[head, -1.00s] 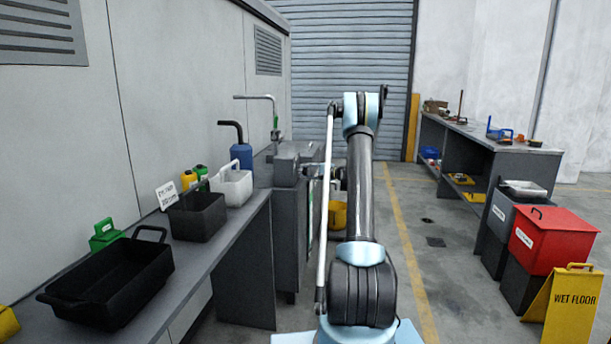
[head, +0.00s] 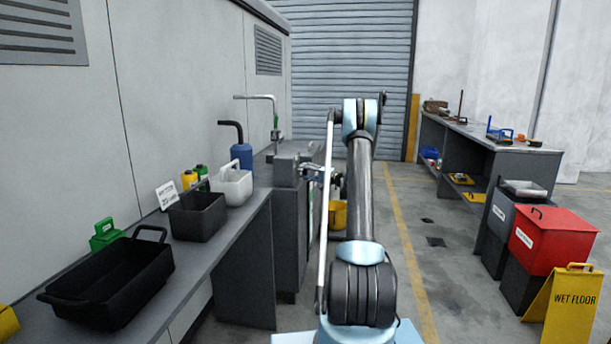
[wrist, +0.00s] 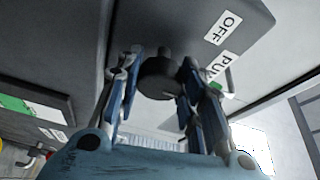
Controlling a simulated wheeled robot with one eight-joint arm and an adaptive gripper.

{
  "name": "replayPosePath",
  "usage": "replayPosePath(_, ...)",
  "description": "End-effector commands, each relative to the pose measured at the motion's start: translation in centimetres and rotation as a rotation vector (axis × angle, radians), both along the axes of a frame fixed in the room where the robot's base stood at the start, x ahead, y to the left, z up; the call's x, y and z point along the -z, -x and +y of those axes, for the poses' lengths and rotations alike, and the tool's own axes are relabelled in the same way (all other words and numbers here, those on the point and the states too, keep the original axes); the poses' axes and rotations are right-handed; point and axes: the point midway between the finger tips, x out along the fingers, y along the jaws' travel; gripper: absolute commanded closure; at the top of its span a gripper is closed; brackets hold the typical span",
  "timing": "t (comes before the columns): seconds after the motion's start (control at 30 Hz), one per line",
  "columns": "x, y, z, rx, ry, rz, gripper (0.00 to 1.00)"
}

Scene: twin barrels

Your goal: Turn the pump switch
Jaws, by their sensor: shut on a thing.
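The pump switch is a dark round knob (wrist: 158,76) on the grey housing (wrist: 180,25), seen in the wrist view. A white OFF label (wrist: 223,27) is beside it, and a second label (wrist: 220,69) starting "PU" is partly hidden by a finger. My gripper (wrist: 162,70) has its blue fingers on either side of the knob and is shut on it. In the head view my gripper (head: 320,174) is at the right side of the grey housing (head: 287,172), and the knob is hidden there.
A bench (head: 222,240) with black bins, a white caddy (head: 236,187) and bottles runs along the left wall. A second bench (head: 515,148), a red box (head: 548,240) and a wet floor sign (head: 572,305) stand right. Open floor lies between.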

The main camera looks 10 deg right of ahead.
Motion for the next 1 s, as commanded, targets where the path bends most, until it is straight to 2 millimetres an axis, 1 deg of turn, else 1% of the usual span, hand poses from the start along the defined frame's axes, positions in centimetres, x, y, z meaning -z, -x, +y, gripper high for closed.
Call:
replayPosePath(0.03,0.3,0.1,0.0,-0.001,0.006,0.001,0.89)
replayPosePath(0.23,0.3,0.1,0.0,-0.002,0.006,0.001,0.89)
replayPosePath(0.27,0.3,0.1,0.0,-0.002,0.005,0.002,0.58)
replayPosePath(0.3,0.3,0.1,0.0,-0.001,0.005,0.002,0.49)
replayPosePath(0.33,0.2,0.1,0.0,-0.001,0.005,0.001,0.44)
replayPosePath(0.63,0.1,0.1,0.0,-0.001,0.002,0.001,0.44)
replayPosePath(0.77,0.1,0.3,-0.4,0.000,0.001,0.001,0.44)
replayPosePath(0.87,0.2,1.0,-1.3,0.000,0.001,0.001,0.44)
replayPosePath(1.0,0.3,2.6,-3.2,0.001,0.002,0.002,0.44)
